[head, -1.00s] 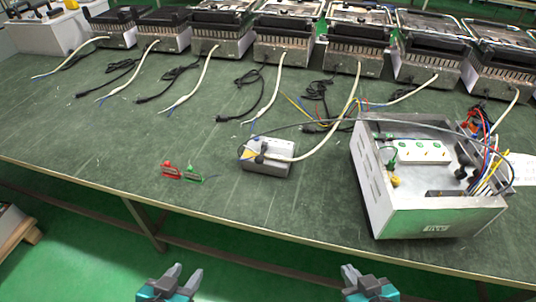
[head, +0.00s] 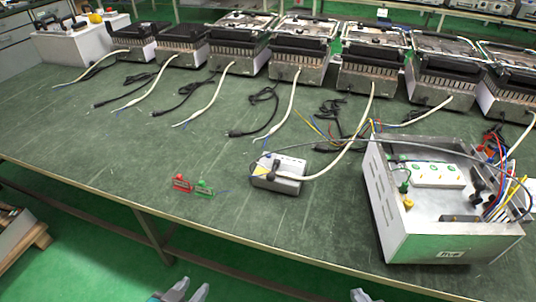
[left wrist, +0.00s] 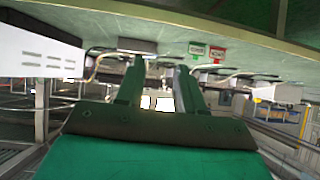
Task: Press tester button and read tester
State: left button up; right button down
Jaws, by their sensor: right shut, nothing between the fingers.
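No part is labelled clearly enough to tell which one is the tester. An open metal box (head: 452,247) with a white socket strip (head: 436,174), green and yellow terminals and coloured wires stands at the right of the table. A white unit (head: 80,48) with a yellow knob and a small red part on top stands at the far left back. My left gripper (head: 182,292) is at the bottom edge, in front of the table, open and empty; its parted fingers show in the left wrist view (left wrist: 158,85). My right gripper (head: 362,296) barely shows at the bottom, shut and empty.
A small grey-white block (head: 277,178) with a cable sits mid-table. Several heater units (head: 300,58) with loose cables line the back. The left front of the green table (head: 90,140) is clear.

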pick_arm(q)
grip_shut()
jog(key=shift+s+f, duration=0.1)
jog(key=shift+s, duration=0.05)
dwell(1.3)
